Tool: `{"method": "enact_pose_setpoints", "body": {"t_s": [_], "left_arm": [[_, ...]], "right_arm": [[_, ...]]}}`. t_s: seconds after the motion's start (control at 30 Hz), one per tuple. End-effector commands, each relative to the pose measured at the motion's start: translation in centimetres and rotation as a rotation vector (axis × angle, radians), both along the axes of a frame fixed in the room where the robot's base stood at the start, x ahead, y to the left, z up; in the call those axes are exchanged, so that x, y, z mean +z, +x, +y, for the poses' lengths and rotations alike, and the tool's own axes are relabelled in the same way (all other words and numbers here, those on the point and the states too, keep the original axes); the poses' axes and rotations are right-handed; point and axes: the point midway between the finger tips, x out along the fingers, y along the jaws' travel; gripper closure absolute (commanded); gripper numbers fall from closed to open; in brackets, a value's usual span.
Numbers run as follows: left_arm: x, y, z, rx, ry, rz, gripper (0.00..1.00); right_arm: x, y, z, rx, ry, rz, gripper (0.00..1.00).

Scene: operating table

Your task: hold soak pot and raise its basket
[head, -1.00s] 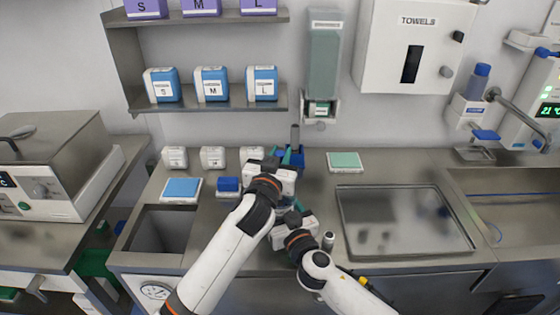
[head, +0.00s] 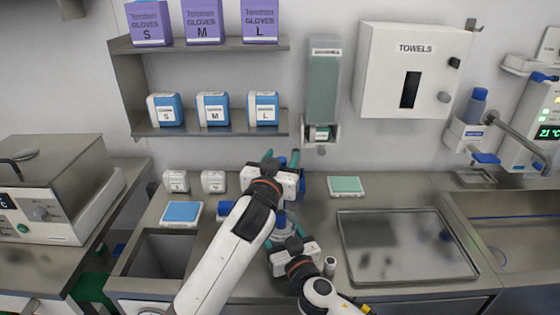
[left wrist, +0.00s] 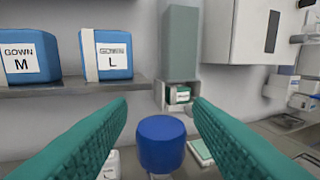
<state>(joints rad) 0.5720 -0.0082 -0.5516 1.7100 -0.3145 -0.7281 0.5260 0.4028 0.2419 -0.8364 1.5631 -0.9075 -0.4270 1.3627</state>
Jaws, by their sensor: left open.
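The soak pot (head: 284,238) is a clear vessel on the counter, mostly hidden behind my arms and grippers. A blue part (head: 280,219) shows just above it; I cannot tell whether it belongs to the basket. My left gripper (head: 282,159) is open above and behind the pot, its teal fingers spread and empty. In the left wrist view a blue cylinder (left wrist: 162,143) shows low in the gap between the fingers, apart from both.
A metal tray (head: 345,262) lies on the right of the counter, with a green-topped box (head: 345,186) behind it. A blue-topped box (head: 182,213) and white boxes (head: 213,181) stand at left. A small cylinder (head: 330,265) stands by my right gripper. A dispenser (head: 323,85) hangs above.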

Motion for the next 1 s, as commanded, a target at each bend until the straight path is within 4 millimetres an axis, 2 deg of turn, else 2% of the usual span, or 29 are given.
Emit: {"method": "enact_pose_setpoints", "body": {"t_s": [0.13,0.23,0.5,0.7,0.83,1.0], "left_arm": [[-0.1,-0.6,0.2,-0.001,-0.001,0.001,0.54],[-0.2,-1.8,0.5,0.0,-0.001,0.002,0.54],[-0.1,-7.1,1.9,-0.001,-0.003,0.002,0.54],[-0.1,-10.2,2.8,-0.001,-0.001,0.0,0.54],[-0.1,-11.3,3.1,0.0,0.0,0.0,0.54],[0.0,-11.7,3.2,0.0,0.001,0.0,0.54]], "right_arm": [[-0.1,0.0,0.0,0.0,0.0,0.003,0.65],[-0.1,0.0,0.0,0.0,0.0,0.002,0.65],[-0.1,0.0,0.0,0.0,0.0,0.002,0.65],[-0.1,0.0,0.0,0.0,0.001,0.003,0.65],[-0.1,0.0,0.0,0.001,0.001,0.002,0.65],[-0.1,0.0,0.0,0.001,0.001,0.002,0.65]]}}
